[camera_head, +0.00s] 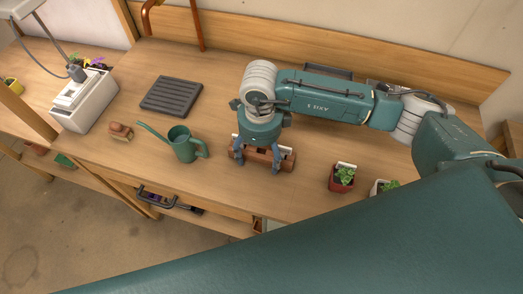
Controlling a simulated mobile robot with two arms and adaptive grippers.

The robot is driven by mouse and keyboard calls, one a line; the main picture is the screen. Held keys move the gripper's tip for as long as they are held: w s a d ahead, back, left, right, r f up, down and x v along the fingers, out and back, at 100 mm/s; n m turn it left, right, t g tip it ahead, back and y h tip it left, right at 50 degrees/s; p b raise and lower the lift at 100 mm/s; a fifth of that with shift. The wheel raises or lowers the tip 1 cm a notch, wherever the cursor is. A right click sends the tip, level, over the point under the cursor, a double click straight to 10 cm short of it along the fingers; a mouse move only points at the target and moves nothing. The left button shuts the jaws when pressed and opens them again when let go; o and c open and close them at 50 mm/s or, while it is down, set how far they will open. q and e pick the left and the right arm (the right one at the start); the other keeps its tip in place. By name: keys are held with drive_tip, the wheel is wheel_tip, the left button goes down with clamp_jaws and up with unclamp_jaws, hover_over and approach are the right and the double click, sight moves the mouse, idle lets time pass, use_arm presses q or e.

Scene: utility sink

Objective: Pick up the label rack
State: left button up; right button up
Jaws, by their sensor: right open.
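The label rack (258,156) looks like a low reddish-brown block with white pieces standing in it. It is on the wooden table, near the front edge. My right gripper (257,160) points down over the rack. It is open, with one finger near the rack's left end and the other towards its right part. I cannot tell whether the fingers touch the rack. The gripper body hides part of the rack's back. My left gripper is not in view.
A green watering can (184,147) stands left of the rack. A red pot with a plant (342,178) and a white pot (383,187) stand to the right. A dark slatted tray (171,97) lies at the back left, with a small brown object (121,132) nearer the front.

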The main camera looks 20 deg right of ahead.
drive_tip(key=c, duration=1.5)
drive_tip(key=shift+w+r, duration=0.1)
